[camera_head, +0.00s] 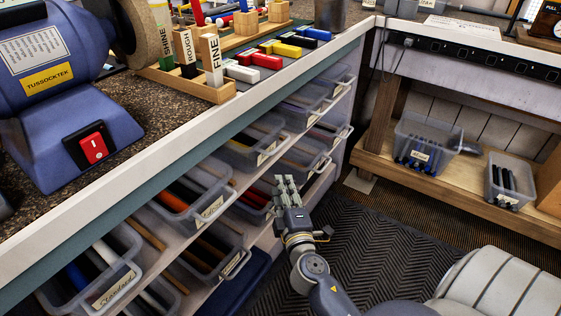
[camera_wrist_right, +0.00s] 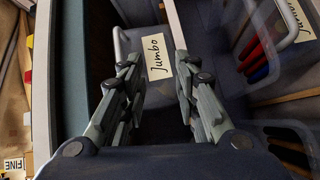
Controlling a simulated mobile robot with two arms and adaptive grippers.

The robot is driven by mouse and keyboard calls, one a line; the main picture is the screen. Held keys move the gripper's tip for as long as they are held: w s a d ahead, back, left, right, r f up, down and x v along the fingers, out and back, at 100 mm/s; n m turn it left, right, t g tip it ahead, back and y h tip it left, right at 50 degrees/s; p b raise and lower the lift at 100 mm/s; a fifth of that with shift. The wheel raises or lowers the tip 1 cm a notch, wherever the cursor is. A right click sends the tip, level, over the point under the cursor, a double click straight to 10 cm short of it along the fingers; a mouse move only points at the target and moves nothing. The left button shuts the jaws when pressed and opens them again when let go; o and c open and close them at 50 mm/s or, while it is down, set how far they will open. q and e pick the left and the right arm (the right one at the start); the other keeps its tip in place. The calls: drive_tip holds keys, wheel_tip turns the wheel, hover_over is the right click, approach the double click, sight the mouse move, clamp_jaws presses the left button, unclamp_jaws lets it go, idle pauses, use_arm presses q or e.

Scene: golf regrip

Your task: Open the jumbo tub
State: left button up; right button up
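A clear grey plastic tub (camera_wrist_right: 122,48) with a white handwritten "Jumbo" label (camera_wrist_right: 158,56) shows in the right wrist view, just beyond my fingers. My right gripper (camera_head: 287,181) is beside the tub rack in the head view, its fingers spread. In the right wrist view the open gripper (camera_wrist_right: 155,68) has the label framed between its fingertips, with nothing held. I cannot tell whether the fingers touch the tub. The labels are too small in the head view to single out this tub. My left gripper is out of view.
The counter (camera_head: 170,125) overhangs rows of tubs. A bench grinder (camera_head: 60,75) stands on it. The dark floor mat (camera_head: 375,245) is clear.

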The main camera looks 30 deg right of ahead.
drive_tip(key=t+h, duration=0.1)
approach(281, 144)
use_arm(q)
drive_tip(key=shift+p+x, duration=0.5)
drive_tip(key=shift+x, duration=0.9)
use_arm(e)
drive_tip(key=shift+f+x, duration=0.15)
drive_tip(key=shift+x, duration=2.35)
drive_tip(key=shift+f+x, duration=0.15)
drive_tip(key=shift+x, duration=2.35)
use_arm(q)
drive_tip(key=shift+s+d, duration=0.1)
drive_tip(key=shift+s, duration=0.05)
use_arm(e)
clamp_jaws()
